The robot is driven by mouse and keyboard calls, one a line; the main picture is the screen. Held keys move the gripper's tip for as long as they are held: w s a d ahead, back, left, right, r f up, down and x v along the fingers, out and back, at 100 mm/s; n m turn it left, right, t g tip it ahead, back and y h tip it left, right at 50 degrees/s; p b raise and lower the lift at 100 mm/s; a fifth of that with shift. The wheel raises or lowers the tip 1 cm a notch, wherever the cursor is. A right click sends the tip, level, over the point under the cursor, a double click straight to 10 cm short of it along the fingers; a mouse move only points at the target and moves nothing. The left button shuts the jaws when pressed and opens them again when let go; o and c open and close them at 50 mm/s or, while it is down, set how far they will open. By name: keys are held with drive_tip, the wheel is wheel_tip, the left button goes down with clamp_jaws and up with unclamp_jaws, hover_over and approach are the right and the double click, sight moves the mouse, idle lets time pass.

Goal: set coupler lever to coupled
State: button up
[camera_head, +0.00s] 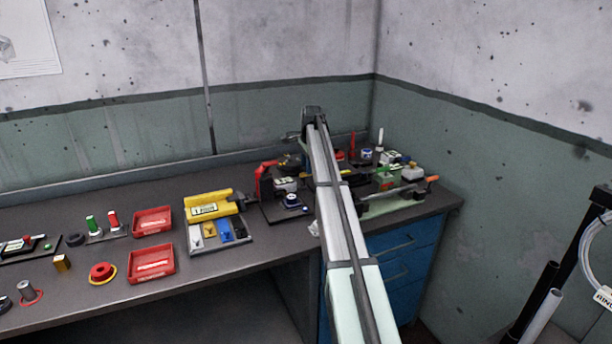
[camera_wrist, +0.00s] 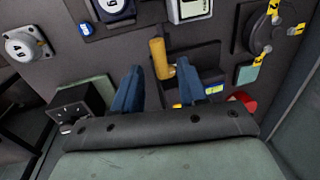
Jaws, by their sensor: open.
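In the wrist view, a tan upright cylindrical handle (camera_wrist: 159,58), which looks like the coupler lever, stands on a dark base with a blue and yellow label (camera_wrist: 213,89) at its right. My gripper (camera_wrist: 158,68) is open, with one blue finger left of the handle and the other right of it. Whether either finger touches the handle I cannot tell. The lever's foot is partly hidden by the right finger. In the head view my arm covers this part of the bench, and neither the fingers nor the lever can be made out.
Around the lever in the wrist view are a round dial (camera_wrist: 113,8), a grey socket (camera_wrist: 27,45), a black box (camera_wrist: 78,105), a dark disc (camera_wrist: 262,30) with yellow tags and a red part (camera_wrist: 246,102). The head view shows red trays (camera_head: 153,262) on the crowded bench.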

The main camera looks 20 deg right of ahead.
sight(305, 181)
drive_tip(key=shift+w+f, duration=0.25)
drive_tip(key=shift+f, duration=1)
drive_tip(key=shift+w+f, duration=0.25)
drive_tip(key=shift+f, duration=0.95)
drive_tip(key=shift+c, duration=0.4)
clamp_jaws()
